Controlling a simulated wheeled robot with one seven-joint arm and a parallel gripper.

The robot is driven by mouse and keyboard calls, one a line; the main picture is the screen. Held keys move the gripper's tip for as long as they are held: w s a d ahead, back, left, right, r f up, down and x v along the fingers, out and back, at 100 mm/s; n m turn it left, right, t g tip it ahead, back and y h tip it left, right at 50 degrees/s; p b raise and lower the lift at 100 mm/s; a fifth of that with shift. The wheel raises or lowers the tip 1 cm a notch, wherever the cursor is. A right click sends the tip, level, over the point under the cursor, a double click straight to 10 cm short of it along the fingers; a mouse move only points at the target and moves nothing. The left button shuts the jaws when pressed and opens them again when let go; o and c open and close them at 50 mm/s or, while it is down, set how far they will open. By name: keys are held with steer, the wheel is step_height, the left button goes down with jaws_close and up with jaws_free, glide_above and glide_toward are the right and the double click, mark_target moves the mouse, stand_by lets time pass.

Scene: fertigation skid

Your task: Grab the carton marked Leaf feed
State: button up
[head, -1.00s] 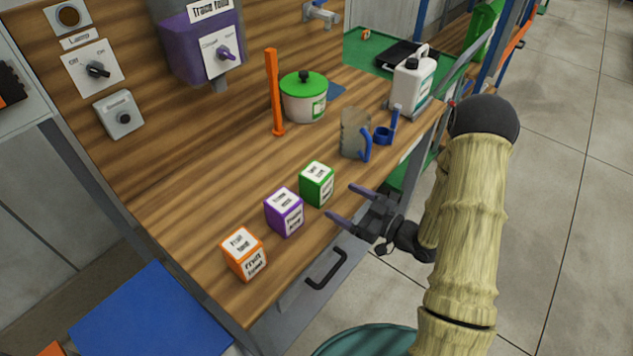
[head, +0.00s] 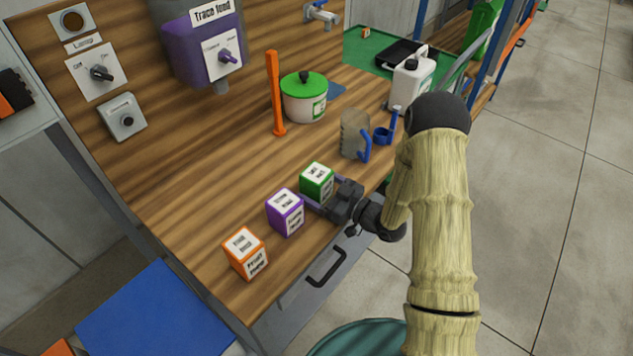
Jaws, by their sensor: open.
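Three small cartons stand in a row near the front edge of the wooden bench. The green carton (head: 316,181) is at the right end of the row; its white label is too small to read surely, but its colour differs from the purple carton (head: 285,212) and the orange carton (head: 246,253). The orange one's label seems to read Fruit feed. My gripper (head: 322,191) is open and low at the green carton. One finger shows between the green and purple cartons; the other is mostly hidden at the green carton's right side. Contact cannot be told.
A clear jug (head: 352,134) with a blue handle, a blue scoop (head: 384,135), a green-lidded pot (head: 304,97) and an orange upright post (head: 274,95) stand farther back. A white jerrycan (head: 411,80) is at the back right. The bench left of the post is clear.

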steer(key=shift+w+a, duration=0.2)
steer(key=shift+a, duration=0.15)
steer(key=c, duration=1.3)
